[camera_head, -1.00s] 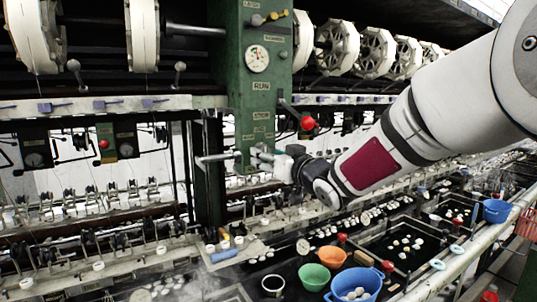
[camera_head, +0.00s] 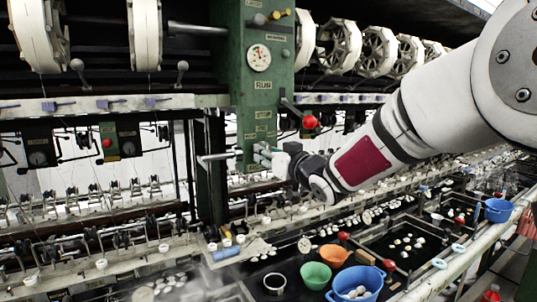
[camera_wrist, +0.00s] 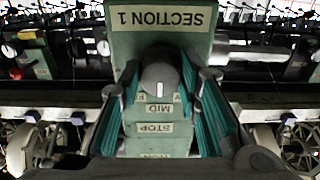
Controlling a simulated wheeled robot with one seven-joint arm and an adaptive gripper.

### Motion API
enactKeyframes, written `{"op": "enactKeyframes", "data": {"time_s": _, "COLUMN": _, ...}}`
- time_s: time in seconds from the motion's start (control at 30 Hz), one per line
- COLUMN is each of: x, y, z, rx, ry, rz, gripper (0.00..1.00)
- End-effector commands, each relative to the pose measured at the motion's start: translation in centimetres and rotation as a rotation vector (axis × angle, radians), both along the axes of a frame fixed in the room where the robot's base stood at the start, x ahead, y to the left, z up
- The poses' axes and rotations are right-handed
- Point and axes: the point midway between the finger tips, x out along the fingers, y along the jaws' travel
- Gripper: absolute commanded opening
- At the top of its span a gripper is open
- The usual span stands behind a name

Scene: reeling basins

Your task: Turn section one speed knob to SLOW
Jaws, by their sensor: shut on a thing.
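The section one speed knob (camera_wrist: 158,70) is a round grey knob with a short white mark in the wrist view. The mark is on the side toward the MID label (camera_wrist: 157,109). The SECTION 1 sign (camera_wrist: 160,18) reads upside down above it. My gripper (camera_wrist: 160,84) has its teal-padded fingers on both sides of the knob, shut on it. Labels beside the knob are partly hidden, and I cannot read SLOW.
A red-ball lever (camera_head: 309,122) sticks out just above my gripper. A dial gauge (camera_head: 259,57) is higher on the column. A horizontal metal bar (camera_head: 216,157) lies left of the gripper. Bowls, including a blue basin (camera_head: 357,282), stand below on the bench.

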Motion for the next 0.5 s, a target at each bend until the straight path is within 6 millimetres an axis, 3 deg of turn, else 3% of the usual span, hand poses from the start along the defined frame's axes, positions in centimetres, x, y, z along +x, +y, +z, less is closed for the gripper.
{"op": "enactKeyframes", "data": {"time_s": 0.5, "x": 0.37, "y": 0.11, "z": -0.05, "rx": -0.241, "ry": -0.171, "rz": 0.001, "gripper": 0.03}}
